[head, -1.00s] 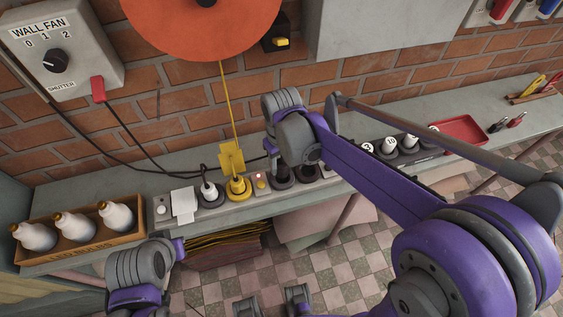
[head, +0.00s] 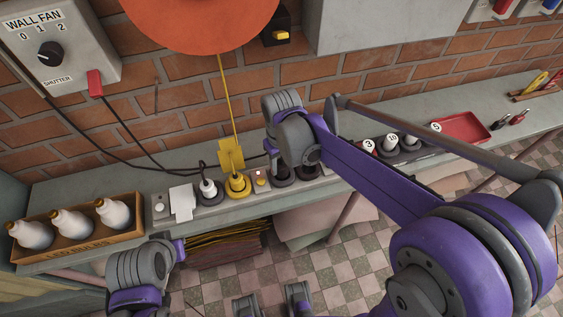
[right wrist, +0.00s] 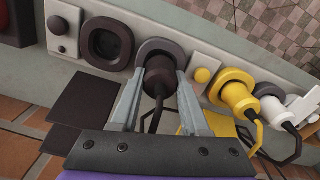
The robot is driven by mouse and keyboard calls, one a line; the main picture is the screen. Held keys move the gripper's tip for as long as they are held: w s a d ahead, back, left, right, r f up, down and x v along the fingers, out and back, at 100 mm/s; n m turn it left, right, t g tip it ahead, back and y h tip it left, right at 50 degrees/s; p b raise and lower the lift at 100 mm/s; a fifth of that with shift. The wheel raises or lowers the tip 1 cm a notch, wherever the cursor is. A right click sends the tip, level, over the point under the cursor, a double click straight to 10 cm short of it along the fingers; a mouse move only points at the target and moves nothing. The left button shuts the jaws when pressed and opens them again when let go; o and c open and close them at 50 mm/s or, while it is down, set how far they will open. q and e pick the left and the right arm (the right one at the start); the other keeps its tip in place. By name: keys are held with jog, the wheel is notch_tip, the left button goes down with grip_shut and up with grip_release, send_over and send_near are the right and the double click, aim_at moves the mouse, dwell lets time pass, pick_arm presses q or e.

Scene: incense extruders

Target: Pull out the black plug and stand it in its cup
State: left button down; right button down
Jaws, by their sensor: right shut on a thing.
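The black plug (right wrist: 158,80) is between the two fingers of my right gripper (right wrist: 158,93), which is shut on it in the right wrist view. The plug sits at a grey-rimmed socket (right wrist: 148,46); I cannot tell whether it is fully seated. Its cord runs off below it. In the head view my right arm hides the plug and most of the gripper. Several dark cup-like holders with white numbered tops (head: 390,140) stand in a row to the right. I cannot tell which cup is the plug's.
Beside the held plug are an empty dark socket (right wrist: 107,43), a yellow plug (right wrist: 235,92) and a white plug (right wrist: 278,108). A crate of bulbs (head: 85,245) stands at the bench's left, a red tray (head: 462,132) at the right. A brick wall rises behind.

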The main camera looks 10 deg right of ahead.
aim_at(282, 162)
jog(key=shift+f+b, duration=0.3)
jog(key=shift+f, duration=0.15)
jog(key=shift+c, duration=1.6)
grip_release()
jog(key=shift+r, duration=0.1)
notch_tip(282, 162, up, 11)
jog(key=shift+f+p, duration=0.2)
jog(key=shift+p, duration=0.3)
jog(key=s+d+f+m+t+p, duration=0.1)
jog(key=s+d+f+t, duration=0.1)
jog(key=s, duration=0.5)
jog(key=s+d+f+m+t+p, duration=0.1)
jog(key=s+d+f+m+t, duration=0.1)
jog(key=s, duration=0.5)
jog(key=d+f+t, duration=0.1)
jog(key=d, duration=0.1)
jog(key=shift+s+d+f, duration=0.15)
jog(key=shift+s+d, duration=0.05)
jog(key=shift+d, duration=0.15)
